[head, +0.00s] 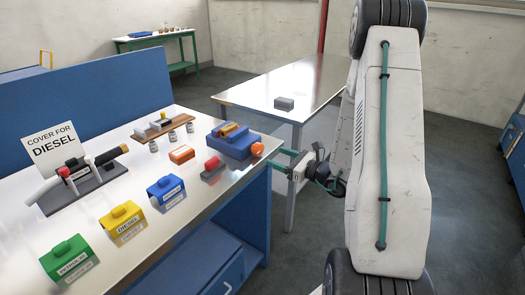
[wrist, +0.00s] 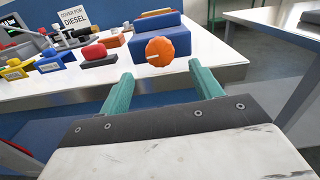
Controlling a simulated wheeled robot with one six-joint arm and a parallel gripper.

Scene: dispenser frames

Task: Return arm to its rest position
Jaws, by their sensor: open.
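My gripper (head: 277,158) is at the right edge of the white workbench (head: 215,195) in the head view, with my arm to its right. Its two teal fingers are apart, and it is empty in the wrist view (wrist: 161,70). The fingers point toward the bench. An orange knob (head: 257,149) on a blue unit (head: 232,142) lies in front of the fingertips; the knob also shows in the wrist view (wrist: 160,51). A gap appears to lie between the fingers and the knob.
Green (head: 68,260), yellow (head: 122,225) and blue (head: 166,192) covers sit along the bench's front edge. A "COVER FOR DIESEL" sign (head: 52,149) stands behind a nozzle stand. A second table (head: 290,80) with a grey block (head: 284,103) is behind. Open floor lies right.

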